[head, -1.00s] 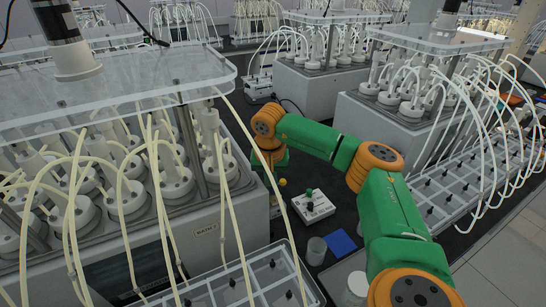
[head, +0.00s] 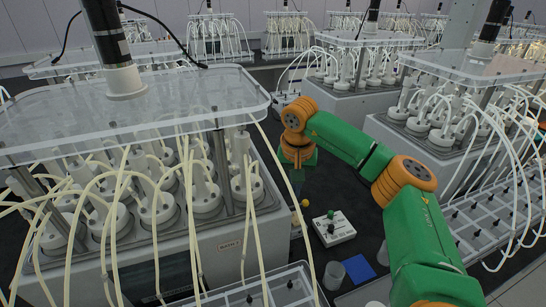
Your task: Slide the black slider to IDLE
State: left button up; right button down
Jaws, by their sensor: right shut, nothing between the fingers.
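A small white control box (head: 340,231) lies on the dark bench right of the near reactor. A green knob (head: 330,214) and a small black part (head: 331,228) stand up from its top. I cannot tell whether the black part is the slider, and the IDLE marking is too small to read. My right arm reaches over the bench from the right. Its gripper (head: 296,182) hangs beyond and left of the box, apart from it, close to the near reactor. The gripper is shut and empty; its fingertips are hard to make out. My left gripper is not in view.
The near reactor (head: 215,258), with many pale tubes, fills the left. A rack (head: 475,228) and more reactors stand at the right and back.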

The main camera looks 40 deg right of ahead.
aim_at(331, 227)
jog(key=k, duration=1.5)
